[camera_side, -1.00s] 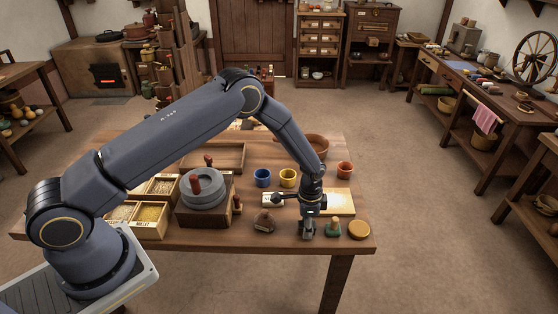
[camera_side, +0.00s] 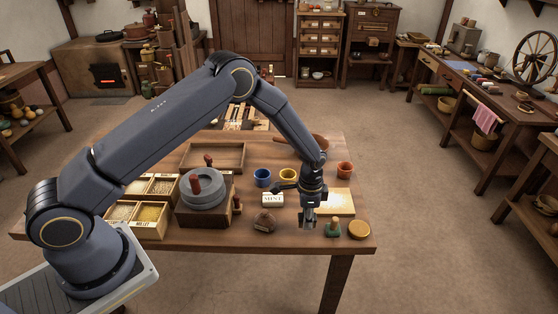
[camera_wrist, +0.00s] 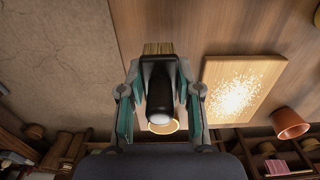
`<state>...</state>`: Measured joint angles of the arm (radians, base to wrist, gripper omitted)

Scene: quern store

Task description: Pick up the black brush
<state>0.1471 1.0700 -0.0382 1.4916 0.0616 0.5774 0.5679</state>
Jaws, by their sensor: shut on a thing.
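The black brush (camera_wrist: 158,82) stands between the two fingers of my gripper (camera_wrist: 158,100) in the wrist view. Its dark handle has a pale rounded end, and its tan bristles (camera_wrist: 158,48) point toward the top of that picture. The fingers press on it from both sides. In the side view my gripper (camera_side: 308,221) hangs low over the front right of the table, beside the flour-dusted board. The brush is too small and too hidden by the fingers to make out there.
A green stamp-like object (camera_side: 333,229) and a round tan lid (camera_side: 359,230) stand close to the right. A dusted board (camera_side: 341,202) lies behind them.

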